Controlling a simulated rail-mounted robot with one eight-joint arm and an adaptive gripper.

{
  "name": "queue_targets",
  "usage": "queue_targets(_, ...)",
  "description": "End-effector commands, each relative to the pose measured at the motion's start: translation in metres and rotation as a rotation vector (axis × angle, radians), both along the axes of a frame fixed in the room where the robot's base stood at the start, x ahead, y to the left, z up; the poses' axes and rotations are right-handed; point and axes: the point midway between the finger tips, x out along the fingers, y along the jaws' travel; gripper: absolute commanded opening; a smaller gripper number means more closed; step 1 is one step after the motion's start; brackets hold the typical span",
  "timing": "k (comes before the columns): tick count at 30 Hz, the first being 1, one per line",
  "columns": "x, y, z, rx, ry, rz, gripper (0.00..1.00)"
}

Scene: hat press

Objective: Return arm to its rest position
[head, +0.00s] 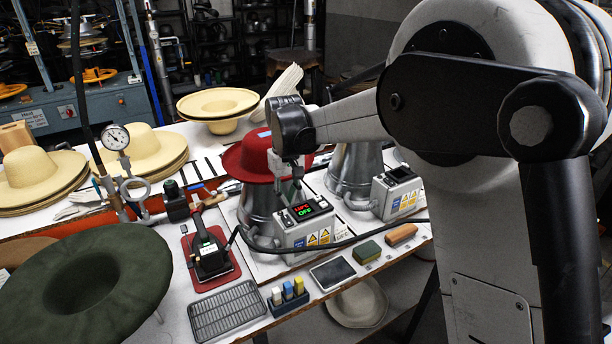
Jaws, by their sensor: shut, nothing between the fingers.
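My arm reaches in from the right side of the head view. My gripper (297,182) points down, shut and empty, just above the control box (310,222) of the nearer hat press. The box has a lit display with red and green characters. A red hat (252,160) sits on the metal form (258,203) of that press, to the left of and behind my gripper. Whether the fingertips touch the box or the hat I cannot tell.
A second metal form (352,172) with its own box (396,193) stands to the right. A black iron (210,252) rests on a red pad. A dark cable crosses the table's front. A green hat (85,285) and straw hats (142,150) lie at left.

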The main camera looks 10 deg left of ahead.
Motion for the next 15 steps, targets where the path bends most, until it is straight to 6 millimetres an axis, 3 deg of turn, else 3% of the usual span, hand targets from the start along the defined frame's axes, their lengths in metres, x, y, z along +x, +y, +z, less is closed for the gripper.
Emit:
queue_targets(5,-0.004,-0.013,0.010,0.007,-0.013,-0.018,0.00)
queue_targets(15,-0.037,-0.095,0.061,0.056,-0.114,-0.135,0.00)
